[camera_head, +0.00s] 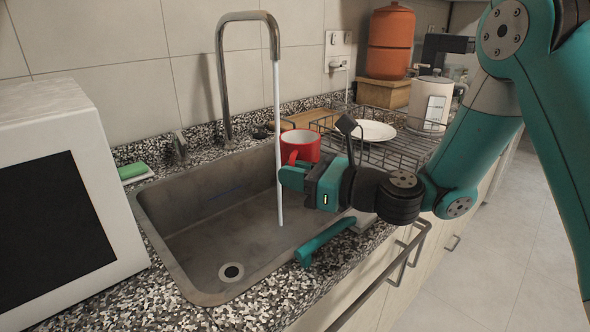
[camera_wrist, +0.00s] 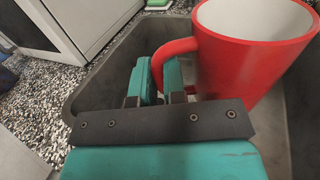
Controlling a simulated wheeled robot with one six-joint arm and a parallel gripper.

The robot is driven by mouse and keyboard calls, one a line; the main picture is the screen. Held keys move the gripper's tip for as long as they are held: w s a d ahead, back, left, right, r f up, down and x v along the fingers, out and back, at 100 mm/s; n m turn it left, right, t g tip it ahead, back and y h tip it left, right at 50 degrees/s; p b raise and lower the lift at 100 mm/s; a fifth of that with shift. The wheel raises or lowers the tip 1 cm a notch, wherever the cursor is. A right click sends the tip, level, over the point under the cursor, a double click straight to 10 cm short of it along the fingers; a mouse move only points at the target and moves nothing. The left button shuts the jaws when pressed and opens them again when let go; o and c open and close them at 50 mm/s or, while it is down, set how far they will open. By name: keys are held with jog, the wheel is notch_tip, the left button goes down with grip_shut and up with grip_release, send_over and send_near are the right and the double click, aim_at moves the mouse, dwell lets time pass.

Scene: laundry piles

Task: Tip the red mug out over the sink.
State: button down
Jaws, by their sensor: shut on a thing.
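The red mug (camera_head: 301,147) is upright, with a white inside, at the right end of the sink (camera_head: 205,281). In the wrist view the mug (camera_wrist: 245,65) is large, and its handle (camera_wrist: 165,62) points left. My gripper (camera_head: 292,176) is shut on the handle, with its teal fingers on either side in the wrist view (camera_wrist: 160,80). The mug's contents cannot be made out. The sink basin lies below and left of the mug, with a round drain (camera_head: 231,272). My gripper hides the mug's lower part in the head view.
A tall tap (camera_head: 226,85) stands behind the sink, with a pale stream falling into the basin. A wire rack (camera_head: 400,152) with a white plate (camera_head: 366,131) is at right. A white microwave (camera_head: 95,180) stands at left, near a green sponge (camera_head: 132,170).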

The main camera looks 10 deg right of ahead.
jog(key=shift+s+a+f+n+h+p, duration=0.15)
jog(key=shift+n+h+p, duration=0.15)
jog(key=shift+p, duration=1.3)
jog(key=a+f+n+g+h+p, duration=0.1)
jog(key=a+f+n+h+p, duration=0.1)
jog(key=a+p, duration=0.5)
jog(key=shift+s+f+n+g+h+p, duration=0.35)
jog(key=shift+f+h+p, duration=0.2)
jog(key=shift+p, duration=0.55)
jog(key=shift+d+f+n+h+p, duration=0.35)
jog(key=shift+f+h+p, duration=0.3)
jog(key=shift+p, duration=0.95)
jog(key=shift+d+r+n+h+p, duration=0.15)
jog(key=shift+r+n+h+p, duration=0.4)
jog(key=shift+p, duration=1.7)
jog(key=shift+d+f+h+p, duration=0.1)
jog(key=shift+f+h+p, duration=0.4)
jog(key=shift+p, duration=0.3)
jog(key=n+h, duration=0.1)
jog(key=h, duration=0.1)
jog(key=n+h, duration=0.1)
jog(key=h, duration=0.2)
jog(key=d+r+n+h, duration=0.1)
jog(key=n+h, duration=0.1)
jog(key=h, duration=0.1)
jog(key=shift+w, duration=0.1)
